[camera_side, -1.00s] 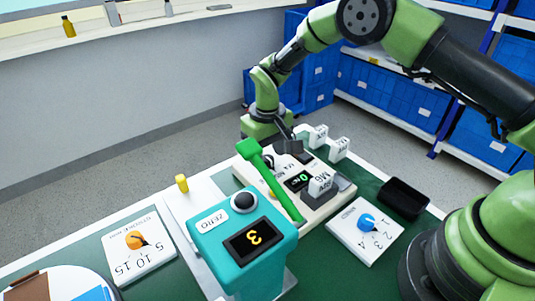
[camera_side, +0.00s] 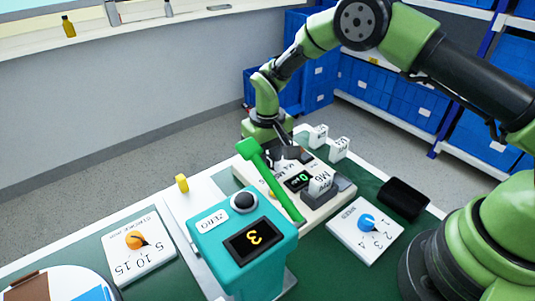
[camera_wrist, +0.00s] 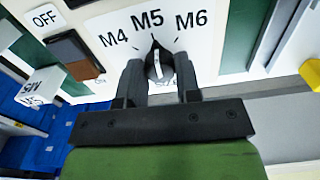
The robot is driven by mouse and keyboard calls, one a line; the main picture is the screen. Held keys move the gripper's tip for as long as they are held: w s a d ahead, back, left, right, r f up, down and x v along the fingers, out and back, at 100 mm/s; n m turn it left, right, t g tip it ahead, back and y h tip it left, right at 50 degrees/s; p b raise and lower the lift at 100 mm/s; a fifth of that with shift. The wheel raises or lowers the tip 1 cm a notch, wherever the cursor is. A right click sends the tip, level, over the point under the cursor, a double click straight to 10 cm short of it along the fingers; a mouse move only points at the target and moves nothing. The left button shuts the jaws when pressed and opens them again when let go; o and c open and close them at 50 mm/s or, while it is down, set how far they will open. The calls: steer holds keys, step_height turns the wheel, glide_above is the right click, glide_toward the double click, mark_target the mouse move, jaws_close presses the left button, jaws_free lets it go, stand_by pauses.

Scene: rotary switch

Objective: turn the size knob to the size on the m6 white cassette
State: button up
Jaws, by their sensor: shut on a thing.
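The size knob (camera_wrist: 157,63) is black with a pale line, on a white panel marked M4, M5 and M6. Its tip points toward M5. My gripper (camera_wrist: 159,76) has one finger on each side of the knob and is shut on it. In the side view my gripper (camera_side: 281,161) is down at the panel, partly behind the green lever, and the knob is hard to make out. A white cassette (camera_side: 320,181) sits in a dark holder on the device, its print appearing to read M6. Two other white cassettes (camera_side: 318,136) (camera_side: 340,148) stand behind.
A green lever (camera_side: 270,180) slants across the device in front of the panel. A teal box (camera_side: 243,244) with a digital display stands in front. A blue-knobbed dial plate (camera_side: 366,230) and a black tray (camera_side: 404,198) lie to the right, an orange-knobbed plate (camera_side: 139,247) to the left.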

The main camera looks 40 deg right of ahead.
steer(key=m, duration=0.4)
steer(key=shift+m, duration=2.1)
steer(key=o, duration=0.9)
